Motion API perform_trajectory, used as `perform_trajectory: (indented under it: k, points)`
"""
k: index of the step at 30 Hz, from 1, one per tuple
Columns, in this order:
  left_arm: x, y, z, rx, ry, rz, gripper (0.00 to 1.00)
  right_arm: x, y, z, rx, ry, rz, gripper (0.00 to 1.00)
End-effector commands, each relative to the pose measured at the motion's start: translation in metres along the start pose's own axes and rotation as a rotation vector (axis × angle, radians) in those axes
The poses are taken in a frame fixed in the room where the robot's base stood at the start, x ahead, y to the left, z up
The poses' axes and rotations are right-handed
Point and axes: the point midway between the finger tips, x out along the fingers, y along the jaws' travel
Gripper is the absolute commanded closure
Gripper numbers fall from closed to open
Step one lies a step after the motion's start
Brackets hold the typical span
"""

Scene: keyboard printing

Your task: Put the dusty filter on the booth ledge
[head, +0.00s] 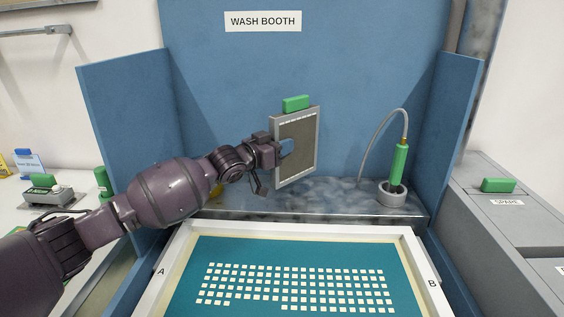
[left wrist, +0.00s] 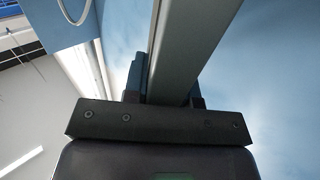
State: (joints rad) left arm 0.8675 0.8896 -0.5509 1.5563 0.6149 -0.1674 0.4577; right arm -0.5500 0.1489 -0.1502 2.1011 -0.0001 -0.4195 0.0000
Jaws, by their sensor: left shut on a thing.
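The dusty filter (head: 301,150) is a grey-framed flat panel with a brown-grey face and a green grip on top. It is upright in front of the booth's blue back wall. My left gripper (head: 284,149) is shut on its left side edge. The left wrist view shows the filter's grey frame (left wrist: 190,45) between the fingers (left wrist: 165,88). The booth ledge (head: 335,198) is a mottled grey shelf below the filter. The filter's lower edge shows just over the ledge; I cannot tell whether they touch. My right gripper is not in view.
A green-handled sprayer (head: 398,165) with a hose stands in a round holder on the ledge's right. A white-framed screen (head: 420,262) with a teal mesh lies in front. Blue side walls (head: 130,125) bound the booth. The ledge between filter and holder is clear.

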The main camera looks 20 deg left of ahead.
Motion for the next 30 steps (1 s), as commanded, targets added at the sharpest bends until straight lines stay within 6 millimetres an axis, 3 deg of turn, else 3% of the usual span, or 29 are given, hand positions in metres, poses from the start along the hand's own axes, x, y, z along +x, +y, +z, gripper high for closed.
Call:
perform_trajectory:
  k: [7,22,23,27,30]
  points:
    - [0.0,0.0,0.043,-0.004,-0.004,0.0,1.0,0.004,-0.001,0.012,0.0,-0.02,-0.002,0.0]
    - [0.0,0.0,0.05,0.0,0.0,0.0,1.0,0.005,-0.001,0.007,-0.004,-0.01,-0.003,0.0]
    - [0.0,0.0,0.05,0.0,-0.002,0.0,0.7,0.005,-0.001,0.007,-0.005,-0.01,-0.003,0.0]
    - [0.0,0.0,0.05,0.0,-0.002,0.0,0.49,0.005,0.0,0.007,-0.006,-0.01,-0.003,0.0]
    - [0.0,0.0,0.05,0.0,-0.002,0.0,0.49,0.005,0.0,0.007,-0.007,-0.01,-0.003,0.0]
